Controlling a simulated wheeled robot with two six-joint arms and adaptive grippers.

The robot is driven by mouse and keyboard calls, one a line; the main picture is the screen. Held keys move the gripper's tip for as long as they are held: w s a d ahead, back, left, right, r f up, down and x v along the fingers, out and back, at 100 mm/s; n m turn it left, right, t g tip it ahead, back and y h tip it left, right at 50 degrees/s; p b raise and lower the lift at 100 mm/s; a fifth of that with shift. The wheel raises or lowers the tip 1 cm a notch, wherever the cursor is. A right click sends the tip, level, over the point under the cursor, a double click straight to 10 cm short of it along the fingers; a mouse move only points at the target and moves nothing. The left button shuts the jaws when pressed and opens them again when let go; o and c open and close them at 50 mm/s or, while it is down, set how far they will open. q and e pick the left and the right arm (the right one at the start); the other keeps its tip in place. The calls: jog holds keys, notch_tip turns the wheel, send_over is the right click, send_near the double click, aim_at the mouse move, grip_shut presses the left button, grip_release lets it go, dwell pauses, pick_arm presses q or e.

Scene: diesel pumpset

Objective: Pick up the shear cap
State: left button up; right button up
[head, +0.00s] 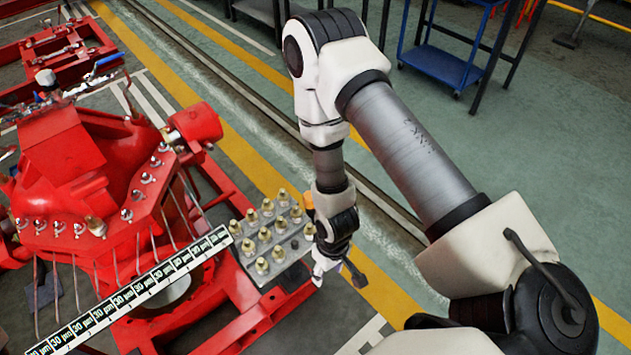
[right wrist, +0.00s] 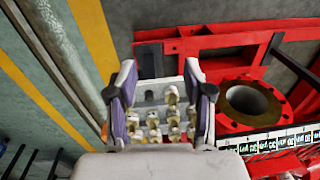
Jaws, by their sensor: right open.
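Several small brass-topped caps (head: 264,234) stand in rows on a grey plate (head: 291,246) at the middle of the head view; which one is the shear cap I cannot tell. My right gripper (head: 337,272) points down just right of the plate. In the right wrist view, the right gripper (right wrist: 160,78) has its two fingers spread wide, with nothing held between them. The caps (right wrist: 154,122) and the plate (right wrist: 147,92) show in the gap between the fingers, beyond the gripper. The lower caps are partly hidden by the gripper body. My left gripper is not in view.
A red pump machine (head: 80,165) with bolts and thin pipes stands left of the plate. A strip labelled "30 µm" (head: 135,290) crosses in front of it. A red frame (head: 235,310) lies under the plate. A blue cart (head: 440,65) stands far back; green floor is open at right.

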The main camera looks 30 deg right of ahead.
jog(key=w+d+f+n+b, duration=0.1)
jog(key=w+d+f+b, duration=0.1)
jog(key=w+f+b, duration=0.8)
notch_tip(320, 180, up, 2)
jog(key=n+b, duration=0.2)
jog(key=b, duration=0.7)
send_over(309, 230)
jog(key=shift+w+d+r+h, duration=0.1)
jog(key=shift+w+h, duration=0.3)
jog(key=shift+w, duration=0.05)
jog(key=f, duration=0.2)
jog(key=f+b, duration=0.1)
jog(key=f, duration=0.1)
jog(key=f+b, duration=0.1)
jog(key=f, duration=0.2)
jog(key=shift+d, duration=0.25)
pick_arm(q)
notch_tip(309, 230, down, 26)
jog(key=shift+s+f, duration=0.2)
pick_arm(e)
jog(key=shift+c, duration=0.3)
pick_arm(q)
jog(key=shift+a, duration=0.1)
pick_arm(e)
jog(key=c, duration=0.8)
